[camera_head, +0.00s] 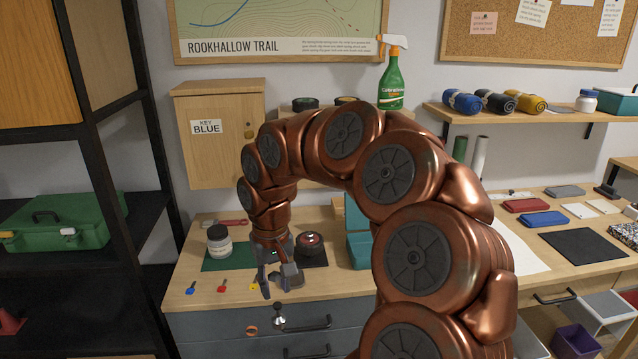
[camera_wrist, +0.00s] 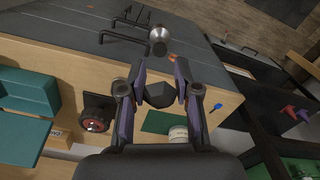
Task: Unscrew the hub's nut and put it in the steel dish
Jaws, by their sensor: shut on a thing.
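My gripper (camera_wrist: 160,92) points down past the bench's front edge, with a dark, faceted piece, which looks like the nut (camera_wrist: 158,94), between its fingers.
Blue (camera_head: 191,288), red (camera_head: 222,286) and yellow small pieces lie near the bench's front edge. A teal box (camera_head: 358,245) stands right of the hub. Drawer handles (camera_head: 308,324) stick out below. A dark shelf stands at left.

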